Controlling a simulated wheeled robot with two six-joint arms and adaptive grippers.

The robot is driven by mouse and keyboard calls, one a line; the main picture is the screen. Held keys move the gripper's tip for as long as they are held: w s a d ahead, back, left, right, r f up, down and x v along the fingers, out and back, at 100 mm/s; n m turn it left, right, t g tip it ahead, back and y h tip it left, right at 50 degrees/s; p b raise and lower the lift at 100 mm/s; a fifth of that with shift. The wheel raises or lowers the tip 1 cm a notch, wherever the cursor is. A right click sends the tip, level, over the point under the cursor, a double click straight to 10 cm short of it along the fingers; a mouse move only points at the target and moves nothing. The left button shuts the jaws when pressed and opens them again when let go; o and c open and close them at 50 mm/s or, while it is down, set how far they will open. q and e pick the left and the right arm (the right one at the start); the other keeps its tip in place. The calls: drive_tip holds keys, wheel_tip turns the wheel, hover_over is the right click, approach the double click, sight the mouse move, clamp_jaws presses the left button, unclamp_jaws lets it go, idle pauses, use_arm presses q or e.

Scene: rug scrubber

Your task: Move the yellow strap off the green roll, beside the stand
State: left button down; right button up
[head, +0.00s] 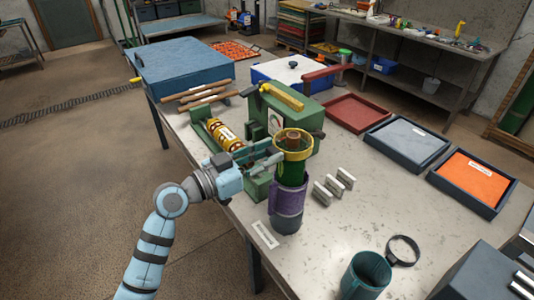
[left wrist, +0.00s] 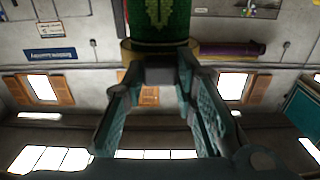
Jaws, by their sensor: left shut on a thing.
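The green roll (head: 291,172) stands upright near the table's front edge, with a brown core (head: 293,139) at its top. The yellow strap (head: 293,154) is a ring at the roll's upper end; I cannot tell whether it still encircles the roll or sits just at its top. A purple strap (head: 287,199) wraps the lower part, above a dark round base (head: 286,222), perhaps the stand. My left gripper (head: 277,152) is shut on the yellow strap's left side. In the left wrist view the fingers (left wrist: 160,68) meet at the yellow strap (left wrist: 205,52), below the green roll (left wrist: 160,20). My right gripper is not in view.
A green machine (head: 300,115) stands close behind the roll. Metal blocks (head: 333,187) lie just right of it. A teal cup (head: 366,275) and magnifier (head: 403,250) are at front right. Trays (head: 472,183) line the right edge. Bare table lies right of the blocks.

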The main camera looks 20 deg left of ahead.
use_arm(q)
wheel_tip(320, 180, up, 8)
drive_tip(key=p, duration=0.5)
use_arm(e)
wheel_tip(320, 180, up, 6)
use_arm(q)
drive_tip(key=s+a+r+n+t+y+b, duration=0.2)
drive_tip(key=s+a+r+n+t+y, duration=0.15)
drive_tip(key=a, duration=0.25)
drive_tip(key=s+d+f+m+g+b, duration=0.1)
drive_tip(key=s+f+b, duration=0.2)
drive_tip(key=s+f, duration=0.9)
wheel_tip(320, 180, down, 2)
drive_tip(key=shift+s+f+h, duration=0.25)
drive_tip(key=shift+h, duration=0.1)
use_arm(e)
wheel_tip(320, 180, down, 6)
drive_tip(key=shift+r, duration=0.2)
